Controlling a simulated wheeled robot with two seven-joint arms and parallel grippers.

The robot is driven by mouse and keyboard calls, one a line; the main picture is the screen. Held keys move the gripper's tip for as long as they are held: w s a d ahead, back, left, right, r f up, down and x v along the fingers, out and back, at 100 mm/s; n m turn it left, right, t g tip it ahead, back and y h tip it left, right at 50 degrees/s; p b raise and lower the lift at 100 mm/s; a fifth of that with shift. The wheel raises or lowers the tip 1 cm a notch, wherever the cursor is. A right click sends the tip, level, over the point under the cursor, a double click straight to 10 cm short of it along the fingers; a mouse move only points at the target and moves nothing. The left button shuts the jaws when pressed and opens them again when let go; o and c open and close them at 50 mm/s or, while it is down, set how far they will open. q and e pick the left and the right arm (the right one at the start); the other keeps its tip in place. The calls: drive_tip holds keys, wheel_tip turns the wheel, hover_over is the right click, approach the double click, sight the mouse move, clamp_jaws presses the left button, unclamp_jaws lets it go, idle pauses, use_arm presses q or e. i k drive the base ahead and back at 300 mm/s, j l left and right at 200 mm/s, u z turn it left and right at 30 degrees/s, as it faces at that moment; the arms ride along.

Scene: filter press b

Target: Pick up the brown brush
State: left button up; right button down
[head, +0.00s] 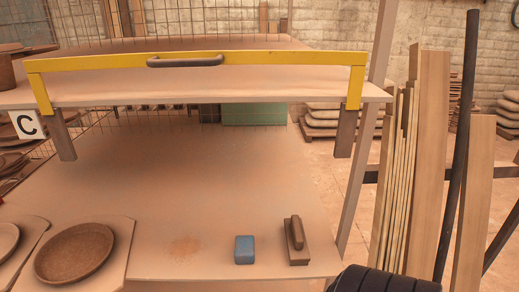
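The brown brush (297,242) lies on the lower table near its front right corner, in the lower right-centre of the head view. It has a flat block with a raised handle along its top. Nothing covers it. Neither of my grippers is in view.
A small blue block (244,250) sits just left of the brush. A round brown dish (75,253) rests on a board at the front left. A shelf (210,92) with a yellow frame (265,58) spans above the table (200,180). Wooden planks (430,150) stand at the right.

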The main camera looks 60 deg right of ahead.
sight(297, 251)
drive_tip(key=z, duration=1.95)
